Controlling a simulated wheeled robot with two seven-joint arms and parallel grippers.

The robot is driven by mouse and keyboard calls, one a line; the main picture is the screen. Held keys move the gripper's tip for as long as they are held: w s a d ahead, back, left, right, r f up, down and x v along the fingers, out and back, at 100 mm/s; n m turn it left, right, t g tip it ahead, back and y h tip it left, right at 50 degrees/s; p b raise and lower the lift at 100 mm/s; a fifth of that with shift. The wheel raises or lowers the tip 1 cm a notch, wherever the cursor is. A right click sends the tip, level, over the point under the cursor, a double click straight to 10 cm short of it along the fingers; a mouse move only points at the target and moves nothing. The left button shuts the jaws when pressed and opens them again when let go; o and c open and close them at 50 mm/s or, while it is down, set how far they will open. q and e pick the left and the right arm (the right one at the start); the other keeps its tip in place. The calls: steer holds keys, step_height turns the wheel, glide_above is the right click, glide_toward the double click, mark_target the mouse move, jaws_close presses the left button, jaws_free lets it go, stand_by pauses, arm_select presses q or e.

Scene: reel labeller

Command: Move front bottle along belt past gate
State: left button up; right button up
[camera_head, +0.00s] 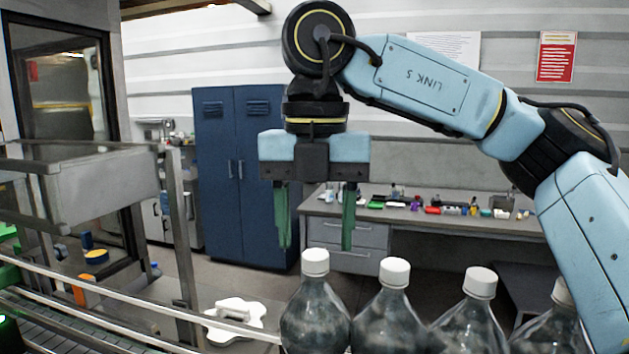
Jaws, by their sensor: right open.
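Several clear bottles with white caps stand in a row along the bottom right. The leftmost bottle (315,318) is the front one of the row. The belt (62,338) shows at the lower left, with metal rails beside it; bottle bases are cut off by the picture edge. My right gripper (315,238) hangs above the leftmost bottle in the picture, its two green fingers pointing down, apart and empty. I cannot tell its depth relative to the cap. I cannot tell for sure which part is the gate. My left gripper is out of view.
A metal frame with a clear-topped box (100,185) stands over the belt at left. A white lobed object (236,318) lies behind the rail. A blue cabinet (238,175) and a cluttered workbench (440,215) stand at the back.

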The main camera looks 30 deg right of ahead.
mark_target(314, 253)
step_height(314, 253, down, 4)
steer(key=shift+s+r, duration=0.15)
steer(key=shift+r, duration=0.1)
steer(key=shift+f, duration=0.4)
jaws_close()
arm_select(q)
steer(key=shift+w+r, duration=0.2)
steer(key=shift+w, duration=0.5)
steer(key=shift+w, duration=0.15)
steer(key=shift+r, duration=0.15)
arm_select(e)
steer(key=shift+r, duration=0.5)
stand_by(0.3)
